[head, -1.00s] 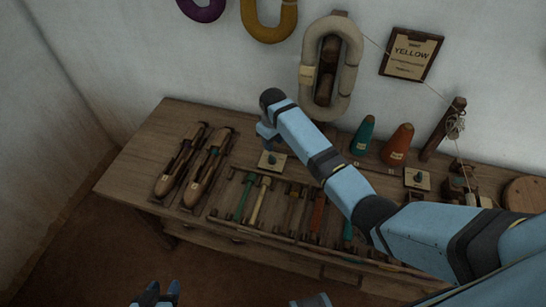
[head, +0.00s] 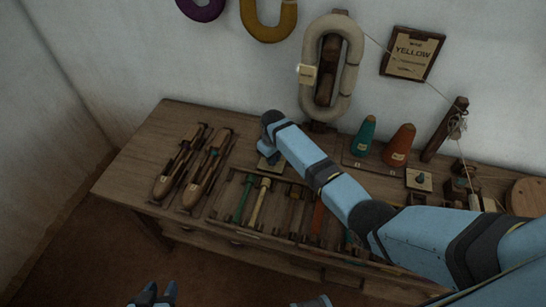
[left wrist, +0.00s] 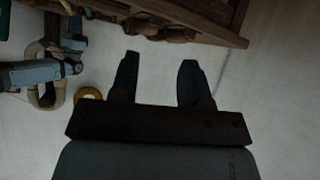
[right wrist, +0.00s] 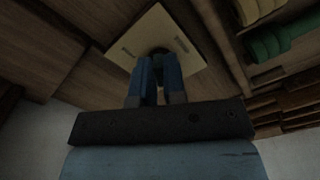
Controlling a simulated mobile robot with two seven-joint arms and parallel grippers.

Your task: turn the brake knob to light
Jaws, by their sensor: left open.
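A pale square plate (head: 277,166) lies on the bench behind the colored bobbins. In the right wrist view the plate (right wrist: 182,42) fills the area past my fingertips, and a dark round knob (right wrist: 160,50) shows at its middle, mostly covered by the fingers. My right gripper (head: 266,157) is down over this plate, and its fingers (right wrist: 159,62) are close together at the knob. I cannot tell whether they grip it. The knob's setting and the plate's lettering are not readable. My left gripper (head: 155,293) is open and empty, low in front of the bench.
A second plate with a dark knob (head: 419,179) lies further right. Wooden shuttles (head: 203,172) lie on the left, with a rack of bobbins (head: 262,202) in front. Green (head: 363,137) and orange (head: 398,145) cones stand behind. A yarn hank (head: 346,75) hangs on the wall.

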